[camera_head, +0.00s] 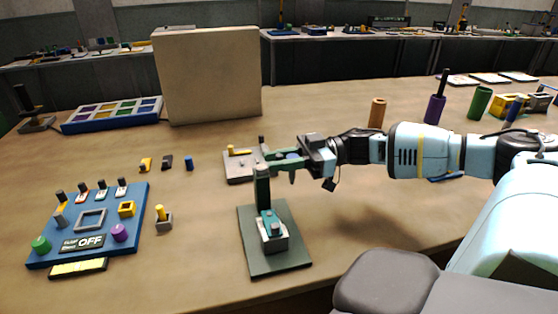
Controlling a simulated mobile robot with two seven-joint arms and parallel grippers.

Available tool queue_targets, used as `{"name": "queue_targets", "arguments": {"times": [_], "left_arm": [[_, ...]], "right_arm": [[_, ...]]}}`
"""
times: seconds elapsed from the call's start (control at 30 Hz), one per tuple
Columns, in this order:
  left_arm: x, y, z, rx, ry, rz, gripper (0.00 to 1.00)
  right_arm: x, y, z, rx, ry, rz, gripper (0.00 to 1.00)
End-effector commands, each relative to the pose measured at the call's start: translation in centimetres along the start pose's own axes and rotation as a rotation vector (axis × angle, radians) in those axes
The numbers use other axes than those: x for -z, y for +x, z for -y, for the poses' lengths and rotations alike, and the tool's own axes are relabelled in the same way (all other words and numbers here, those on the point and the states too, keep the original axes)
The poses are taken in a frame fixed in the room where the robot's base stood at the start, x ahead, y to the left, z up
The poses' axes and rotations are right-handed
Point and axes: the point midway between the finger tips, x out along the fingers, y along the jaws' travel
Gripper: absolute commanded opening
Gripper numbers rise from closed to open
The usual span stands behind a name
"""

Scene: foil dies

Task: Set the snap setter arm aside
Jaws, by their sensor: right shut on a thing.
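The snap setter has a dark green base plate (252,263) near the front middle of the table, with an upright post (262,188) and a small teal and grey block (271,232) on it. My right gripper (287,157) reaches in from the right and is shut on a green piece that looks like the snap setter arm (270,154). This piece is level with the post's top. I cannot tell whether it touches the post. The fingers partly hide it. My left gripper is not in view.
A blue control panel (140,205) with knobs and switches lies at left. A grey plate (238,175) with a yellow part lies behind the setter. A beige board (208,75) and a compartment tray (112,115) stand behind. Cylinders (378,110) stand at back right.

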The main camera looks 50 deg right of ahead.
Motion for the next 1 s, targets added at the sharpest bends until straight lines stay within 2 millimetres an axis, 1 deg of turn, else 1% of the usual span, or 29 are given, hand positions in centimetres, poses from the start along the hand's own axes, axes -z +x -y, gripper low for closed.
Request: {"name": "queue_targets", "arguments": {"times": [0.17, 0.2, 0.23, 0.27, 0.53, 0.67, 0.87, 1.0], "left_arm": [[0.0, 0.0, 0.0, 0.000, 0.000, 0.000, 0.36], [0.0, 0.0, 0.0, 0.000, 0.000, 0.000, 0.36], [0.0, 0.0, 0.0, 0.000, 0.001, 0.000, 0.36], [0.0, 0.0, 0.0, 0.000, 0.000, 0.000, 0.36], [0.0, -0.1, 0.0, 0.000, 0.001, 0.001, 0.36], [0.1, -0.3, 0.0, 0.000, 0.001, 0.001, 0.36], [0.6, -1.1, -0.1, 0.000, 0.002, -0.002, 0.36], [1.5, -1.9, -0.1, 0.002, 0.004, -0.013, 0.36]], "right_arm": [[0.1, 0.0, 0.0, -0.001, -0.001, -0.001, 0.00], [0.1, 0.0, 0.0, -0.002, -0.001, -0.001, 0.26], [0.1, 0.0, 0.0, -0.002, -0.001, -0.001, 0.30], [0.1, 0.0, 0.0, -0.002, -0.001, -0.001, 0.32], [0.0, -0.1, 0.0, -0.002, 0.000, 0.000, 0.32], [0.0, -0.7, 0.0, -0.002, 0.004, 0.001, 0.32], [0.2, -2.8, -0.1, -0.003, 0.000, 0.003, 0.32], [0.4, -5.2, -0.1, -0.003, -0.002, 0.002, 0.32]]}}
